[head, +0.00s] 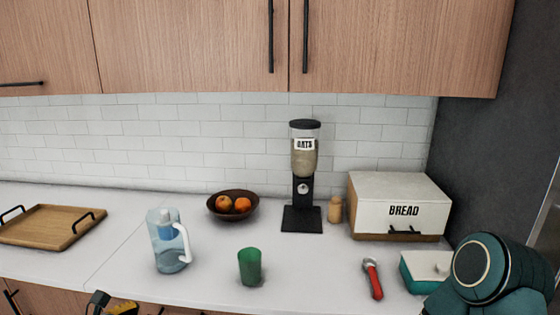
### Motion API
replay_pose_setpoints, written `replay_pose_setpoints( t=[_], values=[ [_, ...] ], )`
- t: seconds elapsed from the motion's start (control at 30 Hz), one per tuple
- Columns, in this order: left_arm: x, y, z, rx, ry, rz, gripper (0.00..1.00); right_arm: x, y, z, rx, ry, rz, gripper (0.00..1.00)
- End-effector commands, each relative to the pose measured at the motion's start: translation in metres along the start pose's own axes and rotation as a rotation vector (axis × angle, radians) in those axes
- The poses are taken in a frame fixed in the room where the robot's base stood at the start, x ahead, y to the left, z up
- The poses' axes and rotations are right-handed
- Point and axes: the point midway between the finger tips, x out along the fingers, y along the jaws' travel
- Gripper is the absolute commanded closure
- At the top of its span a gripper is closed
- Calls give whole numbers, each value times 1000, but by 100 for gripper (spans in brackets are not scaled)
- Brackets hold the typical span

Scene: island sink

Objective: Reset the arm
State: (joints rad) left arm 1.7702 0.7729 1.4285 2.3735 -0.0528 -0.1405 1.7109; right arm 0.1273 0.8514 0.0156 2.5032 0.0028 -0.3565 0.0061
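My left gripper (111,304) shows only as a small dark and yellow part at the bottom edge of the head view, below the counter's front edge. Most of it is cut off, so I cannot tell whether it is open or shut. My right arm (490,268) shows as a rounded teal link at the lower right, in front of the counter. My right gripper is outside the view.
The white counter holds a wooden tray (47,226), water pitcher (166,252), fruit bowl (222,212), green cup (250,268), oats dispenser (304,185), small jar (334,210), bread box (398,207), red-handled tool (373,281) and teal lidded dish (414,277). Wooden cabinets (195,45) hang above.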

Motion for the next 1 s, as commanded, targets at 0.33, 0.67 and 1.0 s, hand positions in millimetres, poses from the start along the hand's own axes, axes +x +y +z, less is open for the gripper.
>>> replay_pose_setpoints(
  t=[0.33, 0.67, 1.0],
  values=[
    [63, -101, -33, 380, 54, -251, 65, 0, 0, 0, 0, -1, 0, 53],
    [91, -209, -86, 913, 68, -551, 65, 0, 0, 0, 0, -1, 0, 53],
    [80, -277, -146, 1529, 20, -859, 65, 0, 0, 0, 0, -1, 0, 53]
  ],
)
